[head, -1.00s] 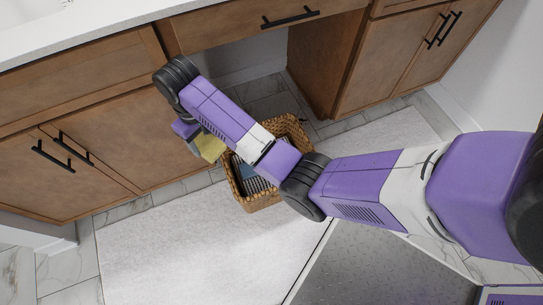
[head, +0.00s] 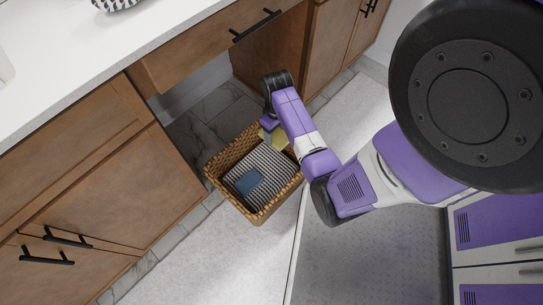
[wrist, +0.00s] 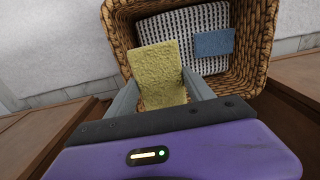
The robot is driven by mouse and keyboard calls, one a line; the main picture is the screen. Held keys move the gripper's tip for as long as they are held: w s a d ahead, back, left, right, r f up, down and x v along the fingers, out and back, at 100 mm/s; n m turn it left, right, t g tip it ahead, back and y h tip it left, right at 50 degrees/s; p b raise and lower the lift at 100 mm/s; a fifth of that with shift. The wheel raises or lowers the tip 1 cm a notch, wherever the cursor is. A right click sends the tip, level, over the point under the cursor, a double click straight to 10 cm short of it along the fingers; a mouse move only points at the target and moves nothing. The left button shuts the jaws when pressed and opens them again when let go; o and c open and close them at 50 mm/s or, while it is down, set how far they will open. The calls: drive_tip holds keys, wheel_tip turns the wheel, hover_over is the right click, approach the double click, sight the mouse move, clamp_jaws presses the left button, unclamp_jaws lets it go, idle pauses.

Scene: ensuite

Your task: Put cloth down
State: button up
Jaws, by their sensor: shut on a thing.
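A yellow cloth (wrist: 158,75) is pinched between the two fingers of my gripper (wrist: 163,92) in the wrist view. In the head view the yellow cloth (head: 279,138) shows at the right part of the wicker basket (head: 258,216), partly hidden by my arm. The basket (wrist: 262,45) lies beyond my gripper in the wrist view, and the cloth overlaps its opening. Whether the cloth touches anything in the basket cannot be told. My gripper (head: 268,128) is mostly hidden behind my wrist in the head view.
In the basket lie a grey-and-white striped textile (head: 270,165) and a blue cloth (head: 248,181). The basket stands on the floor below the white counter (head: 150,35), beside wooden cabinets (head: 130,190). A pale rug (head: 190,265) lies in front.

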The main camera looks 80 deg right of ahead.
wheel_tip(320, 180, down, 18)
drive_tip(key=b, duration=0.7)
drive_tip(key=shift+f+b, duration=0.15)
drive_tip(key=shift+b, duration=0.2)
drive_tip(key=o, duration=1.2)
